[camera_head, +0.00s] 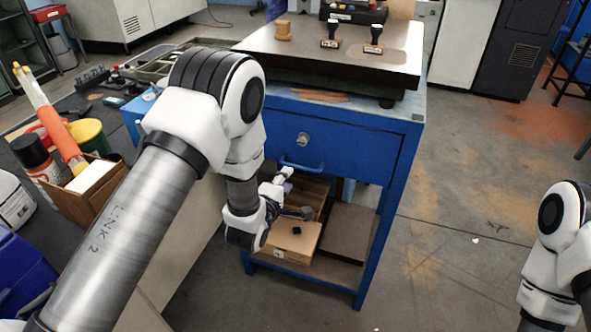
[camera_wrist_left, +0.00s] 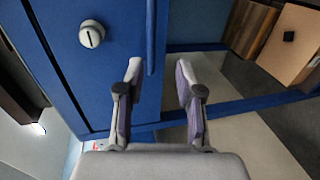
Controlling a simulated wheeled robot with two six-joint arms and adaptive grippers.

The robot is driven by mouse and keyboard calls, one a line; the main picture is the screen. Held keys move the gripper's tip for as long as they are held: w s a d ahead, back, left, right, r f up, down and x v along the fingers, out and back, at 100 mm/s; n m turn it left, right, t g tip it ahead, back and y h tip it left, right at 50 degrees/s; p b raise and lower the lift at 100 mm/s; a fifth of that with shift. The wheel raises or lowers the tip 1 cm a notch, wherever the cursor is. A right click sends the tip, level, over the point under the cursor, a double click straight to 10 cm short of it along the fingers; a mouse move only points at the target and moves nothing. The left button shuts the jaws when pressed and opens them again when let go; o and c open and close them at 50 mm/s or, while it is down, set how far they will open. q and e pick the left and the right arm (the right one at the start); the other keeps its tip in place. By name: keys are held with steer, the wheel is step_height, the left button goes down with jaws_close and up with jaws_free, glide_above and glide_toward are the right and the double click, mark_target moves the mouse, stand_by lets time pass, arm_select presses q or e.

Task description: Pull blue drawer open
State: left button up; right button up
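The blue drawer (camera_head: 345,147) is shut in the blue bench, under its top. Its front has a round grey lock (camera_head: 303,139) and a blue bar handle (camera_head: 302,167). My left gripper (camera_head: 290,190) is just below the handle in the head view. In the left wrist view my left gripper (camera_wrist_left: 159,66) is open, fingers apart. There the handle (camera_wrist_left: 151,38) runs down toward the gap between the fingertips; I cannot tell if it lies between them. The drawer front (camera_wrist_left: 110,75) and lock (camera_wrist_left: 91,35) show to the left. My right gripper is out of frame.
Below the drawer, a shelf (camera_head: 338,270) holds a cardboard box (camera_head: 290,243) and a dark flat box (camera_head: 347,232). Stamps (camera_head: 373,40) stand on the plate on the bench top. A cluttered table is at left. The floor at right is open.

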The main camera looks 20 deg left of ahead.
mark_target(296, 167)
arm_select(q)
steer(key=x, duration=0.4)
steer(key=r+x, duration=0.1)
steer(key=x, duration=0.1)
steer(key=shift+w+d+p, duration=0.2)
steer(key=shift+d+p, duration=0.05)
steer(key=shift+p, duration=0.05)
steer(key=shift+w, duration=0.15)
jaws_close()
